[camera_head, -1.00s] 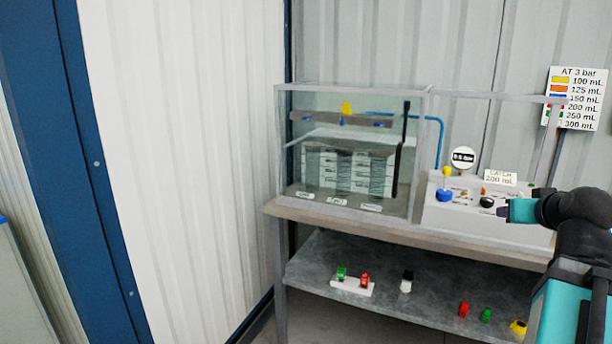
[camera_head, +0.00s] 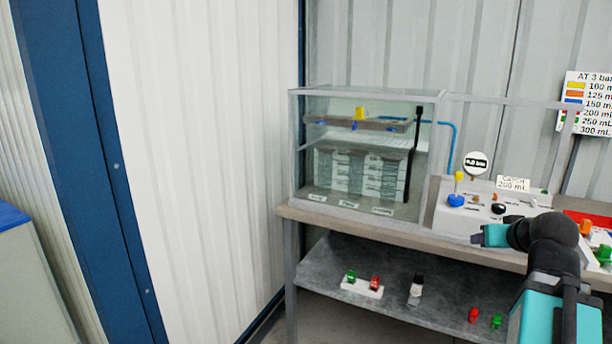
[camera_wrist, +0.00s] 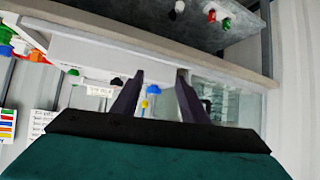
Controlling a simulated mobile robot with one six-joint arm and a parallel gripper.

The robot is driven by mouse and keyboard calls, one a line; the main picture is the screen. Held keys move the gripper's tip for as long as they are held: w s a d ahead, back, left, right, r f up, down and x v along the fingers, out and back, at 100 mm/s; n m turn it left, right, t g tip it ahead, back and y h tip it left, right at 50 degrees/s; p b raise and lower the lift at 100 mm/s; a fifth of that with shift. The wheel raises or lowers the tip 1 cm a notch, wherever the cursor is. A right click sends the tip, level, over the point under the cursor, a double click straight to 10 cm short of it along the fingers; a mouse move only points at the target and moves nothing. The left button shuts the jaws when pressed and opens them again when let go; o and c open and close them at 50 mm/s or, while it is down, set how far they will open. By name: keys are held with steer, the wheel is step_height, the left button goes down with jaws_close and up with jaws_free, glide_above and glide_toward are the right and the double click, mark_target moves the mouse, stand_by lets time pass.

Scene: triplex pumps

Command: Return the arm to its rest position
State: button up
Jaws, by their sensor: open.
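My arm, teal and black, stands at the right in the head view. My gripper (camera_head: 478,238) is in front of the white control panel (camera_head: 452,219) on the bench. In the wrist view my gripper (camera_wrist: 157,80) shows two dark fingers spread apart with nothing between them. The panel's blue knob (camera_wrist: 154,89) and yellow knob (camera_wrist: 145,104) appear behind the fingers. The head view shows the blue knob (camera_head: 456,200), the yellow knob (camera_head: 459,176) and a black knob (camera_head: 498,208) on the panel.
A glass tank (camera_head: 370,92) stands on the bench left of the panel. The lower shelf (camera_head: 330,262) holds several small coloured parts. A red tray (camera_head: 590,218) with coloured parts is at the right. A blue post (camera_head: 85,170) and wall are at the left.

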steer(key=w+a+f+n+g+y+p, duration=0.15)
steer(key=a+f, duration=0.35)
steer(key=f, duration=0.5)
steer(key=a+f+g+y+p, duration=0.1)
steer(key=a+f+g, duration=0.1)
steer(key=a+f, duration=0.55)
steer(key=a+f+g+y+p, duration=0.15)
steer(key=a+f, duration=0.25)
steer(key=f, duration=0.8)
steer(key=s+a+f+n+g+p, duration=0.1)
steer(key=s+a+f+g, duration=0.1)
steer(key=s+a+f, duration=0.35)
steer(key=s+a+f+g+p, duration=0.1)
steer(key=s+a+f+g, duration=0.2)
steer(key=s+f, duration=0.55)
steer(key=s+a+f+n+g+p, duration=0.15)
steer(key=s+a+f, duration=0.25)
steer(key=f, duration=0.5)
steer(key=s+f+m+g+h, duration=0.1)
steer(key=s+f, duration=0.3)
steer(key=s, duration=0.4)
steer(key=s+f+m+g+h+p, duration=0.1)
steer(key=s+f+g, duration=0.2)
steer(key=s, duration=0.6)
steer(key=shift+s+d+f+g, duration=0.3)
steer(key=shift+d+f+g, duration=0.05)
steer(key=shift+f, duration=0.2)
